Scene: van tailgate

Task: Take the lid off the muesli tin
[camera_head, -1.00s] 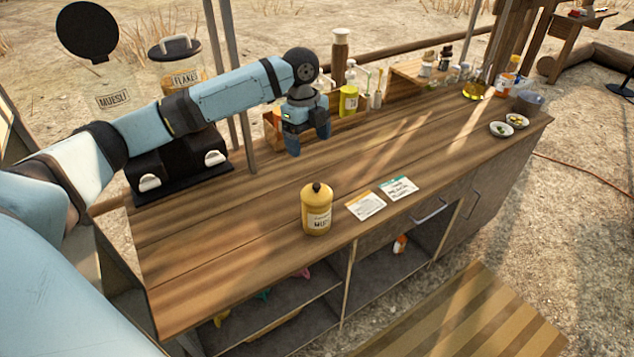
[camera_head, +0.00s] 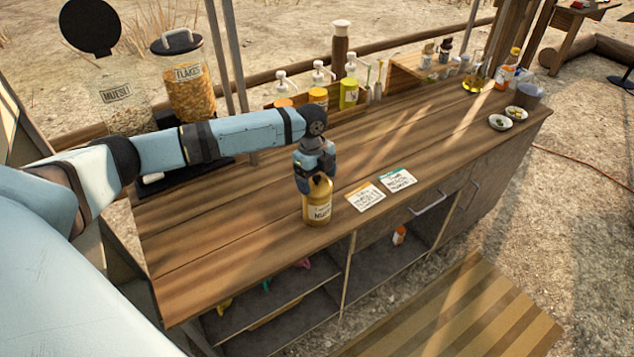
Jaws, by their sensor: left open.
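The muesli tin (camera_head: 317,209) is a yellow, round tin with a pale label, upright near the front edge of the wooden counter. My left gripper (camera_head: 316,184) points down over the tin's top, with its fingers at the lid. The lid is mostly hidden behind the gripper. The gripper is open, and I cannot tell whether the fingers touch the lid. My right gripper is out of view.
Two cards (camera_head: 365,196) (camera_head: 397,180) lie on the counter (camera_head: 225,240) just right of the tin. A muesli dispenser (camera_head: 125,105) and a flakes dispenser (camera_head: 188,88) stand at the back left. Pump bottles (camera_head: 348,93) line the back. Two small bowls (camera_head: 500,122) (camera_head: 516,113) sit far right.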

